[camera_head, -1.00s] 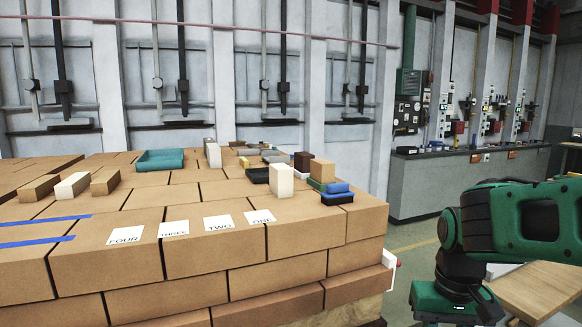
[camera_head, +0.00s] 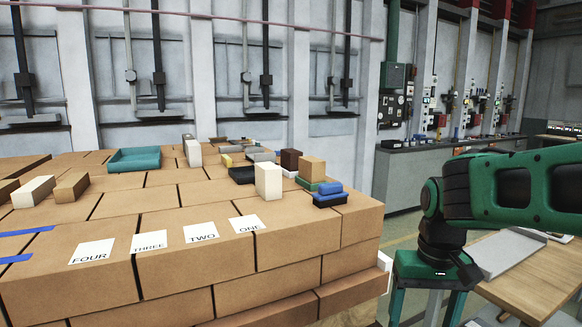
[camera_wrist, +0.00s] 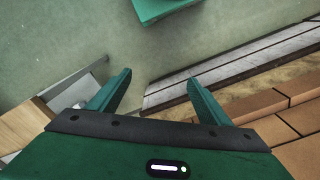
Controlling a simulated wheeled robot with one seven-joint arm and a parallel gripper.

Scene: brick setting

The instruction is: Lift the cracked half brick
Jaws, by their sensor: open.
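Several small blocks stand on top of the large brick stack (camera_head: 225,262). They include a white upright block (camera_head: 268,180), a tan short block (camera_head: 312,168), a dark brown block (camera_head: 290,158), and a pale block (camera_head: 33,190) and a tan block (camera_head: 71,187) at the left. No crack can be made out, so I cannot tell which is the cracked half brick. My gripper (camera_head: 428,308) hangs to the right of the stack, apart from it. In the wrist view my gripper (camera_wrist: 160,82) is open and empty over the floor.
A teal tray (camera_head: 134,160) and blue-and-black items (camera_head: 328,196) lie on the stack. Paper labels (camera_head: 149,243) mark its front edge. A wooden table (camera_head: 535,285) stands at the right. The stack's edge (camera_wrist: 280,115) shows in the wrist view. Floor lies between.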

